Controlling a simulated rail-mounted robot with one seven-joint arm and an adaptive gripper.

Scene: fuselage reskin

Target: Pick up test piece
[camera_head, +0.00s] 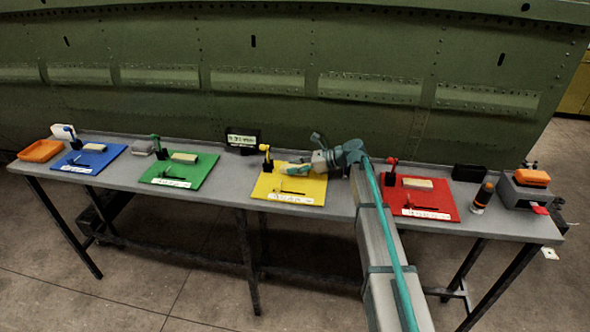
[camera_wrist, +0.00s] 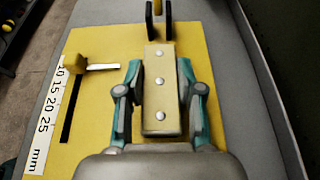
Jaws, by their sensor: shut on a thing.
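The test piece (camera_wrist: 160,88) is a pale tan block with a row of 3 round rivet heads along its top. It is in the middle of the wrist view, over the yellow mat (camera_wrist: 98,45). My gripper (camera_wrist: 160,95) has its teal fingers on both long sides of the piece and is shut on it. I cannot tell whether the piece touches the mat. In the head view my gripper (camera_head: 297,168) is low over the yellow mat (camera_head: 290,198), and it hides part of the piece there.
A yellow-topped tool in a black holder (camera_head: 266,158) stands at the mat's back edge. Blue (camera_head: 75,163), green (camera_head: 185,175) and red (camera_head: 425,205) mats carry similar pieces. An orange tray (camera_head: 40,151) is at the far left; a dark bottle (camera_head: 482,197) and grey box (camera_head: 525,190) are right.

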